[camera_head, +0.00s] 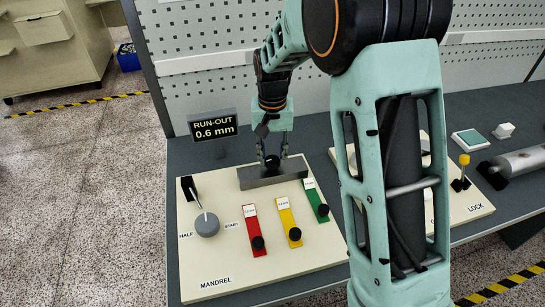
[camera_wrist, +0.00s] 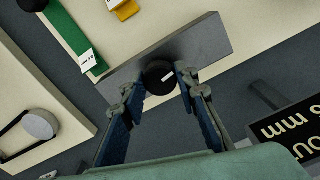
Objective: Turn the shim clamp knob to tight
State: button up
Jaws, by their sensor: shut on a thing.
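The shim clamp knob (camera_wrist: 159,75) is a black round knob with a white pointer mark, set on the face of a grey metal block (camera_wrist: 208,45). In the head view the knob (camera_head: 272,162) sits at the top middle of the grey block (camera_head: 258,179), at the back of the cream MANDREL panel. My gripper (camera_wrist: 161,82) comes down from above with one finger on each side of the knob, shut on it. In the head view my gripper (camera_head: 272,155) hides part of the knob. No tight or loose lettering is readable in either view.
Red (camera_head: 254,232), yellow (camera_head: 288,222) and green (camera_head: 316,201) strips with black knobs lie in front of the block. A grey dial (camera_head: 206,224) is at left. The RUN-OUT sign (camera_head: 213,129) reads 0.6 mm. A second panel (camera_head: 470,206) with a yellow-tipped lever stands right.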

aim_at(272, 159)
jog(key=shift+m, duration=0.9)
jog(key=o, duration=1.1)
jog(key=shift+o, duration=0.2)
jog(key=shift+r, duration=0.1)
notch_tip(272, 159, up, 12)
